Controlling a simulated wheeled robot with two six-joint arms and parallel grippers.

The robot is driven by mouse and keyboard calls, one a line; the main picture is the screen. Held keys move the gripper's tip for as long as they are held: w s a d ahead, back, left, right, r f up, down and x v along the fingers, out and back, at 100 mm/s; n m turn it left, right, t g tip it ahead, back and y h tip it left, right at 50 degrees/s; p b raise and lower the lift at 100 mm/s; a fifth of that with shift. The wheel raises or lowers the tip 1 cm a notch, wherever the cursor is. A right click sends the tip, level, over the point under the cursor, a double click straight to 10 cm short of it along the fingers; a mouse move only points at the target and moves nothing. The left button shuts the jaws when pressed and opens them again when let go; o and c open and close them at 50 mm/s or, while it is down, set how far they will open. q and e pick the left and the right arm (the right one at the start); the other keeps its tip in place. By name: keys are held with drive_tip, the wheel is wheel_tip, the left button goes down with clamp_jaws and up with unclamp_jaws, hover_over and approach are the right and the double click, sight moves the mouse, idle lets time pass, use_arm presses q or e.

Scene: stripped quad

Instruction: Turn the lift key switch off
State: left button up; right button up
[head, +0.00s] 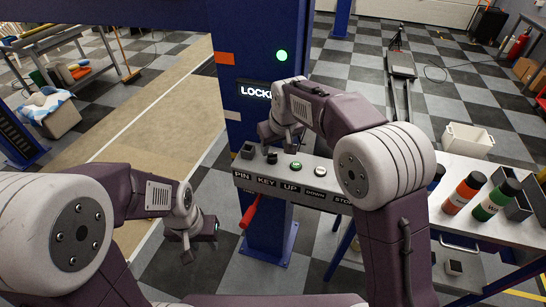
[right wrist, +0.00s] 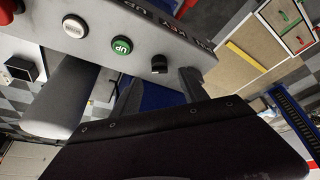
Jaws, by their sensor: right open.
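The control panel (head: 262,181) carries the labels PIN, KEY, UP, DOWN and STOP. The black key switch knob (head: 272,158) stands above the KEY label; its turned position cannot be told. In the right wrist view the knob (right wrist: 159,64) shows beside the green UP button (right wrist: 121,45). My right gripper (head: 277,139) is open just above the knob; the jaws are apart, with nothing visible held. A lit sign (head: 257,91) on the blue post reads "LOCK", its end hidden by my arm. My left gripper (head: 198,238) hangs low, left of the panel; its jaw opening is unclear.
A green lamp (head: 282,56) glows on the post (head: 252,40). A white button (head: 320,171) sits right of UP, near my right arm. Orange and green bottles (head: 490,202) stand on the bench at right. A red handle (head: 250,212) hangs under the panel.

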sight(273, 156)
drive_tip(key=x, duration=0.7)
drive_tip(key=shift+w+f, duration=0.15)
drive_tip(key=shift+f, duration=0.05)
drive_tip(key=shift+p, duration=0.3)
clamp_jaws()
